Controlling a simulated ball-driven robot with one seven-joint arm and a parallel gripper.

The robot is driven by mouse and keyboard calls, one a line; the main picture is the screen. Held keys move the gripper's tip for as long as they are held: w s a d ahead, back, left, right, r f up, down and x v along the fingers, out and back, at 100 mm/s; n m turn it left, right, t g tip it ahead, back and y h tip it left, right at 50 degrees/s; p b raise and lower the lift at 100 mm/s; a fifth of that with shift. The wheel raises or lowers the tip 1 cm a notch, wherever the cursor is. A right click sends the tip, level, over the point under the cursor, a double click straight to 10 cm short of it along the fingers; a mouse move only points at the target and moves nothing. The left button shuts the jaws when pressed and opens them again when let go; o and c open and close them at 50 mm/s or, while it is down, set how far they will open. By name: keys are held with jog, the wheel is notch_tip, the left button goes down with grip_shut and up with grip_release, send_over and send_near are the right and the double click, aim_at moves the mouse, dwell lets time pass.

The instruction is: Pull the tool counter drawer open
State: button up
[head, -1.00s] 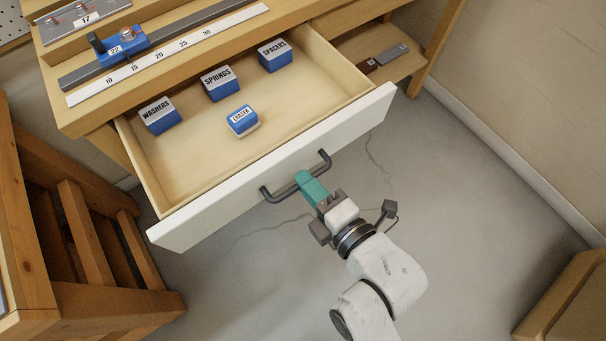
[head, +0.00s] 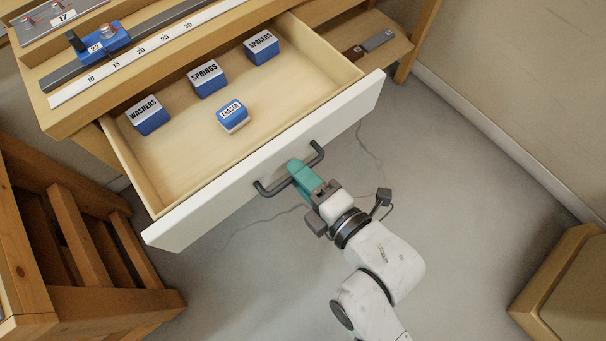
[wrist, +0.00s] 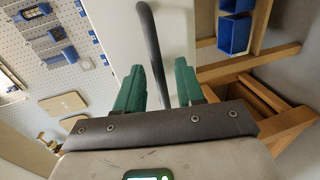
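The tool counter drawer stands well open, its white front panel (head: 240,187) out from the wooden counter (head: 62,122). A dark bar handle (head: 268,190) is on the front; it also shows in the wrist view (wrist: 150,45). My gripper (head: 299,174) is at the handle. In the wrist view, the two green fingers (wrist: 157,88) stand apart on either side of the bar, with a visible gap, so the gripper looks open around it. Labelled blue boxes are in the drawer: washers (head: 148,118), springs (head: 208,82), spacers (head: 262,50) and eraser (head: 234,118).
A wooden rack (head: 85,240) stands close to the drawer's left end. A wooden box-like piece (head: 565,285) is at the lower right. A low shelf (head: 385,58) lies right of the drawer.

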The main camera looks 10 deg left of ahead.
jog(key=v, duration=1)
jog(key=shift+s+d, duration=0.25)
jog(key=shift+d, duration=0.05)
dwell(0.4)
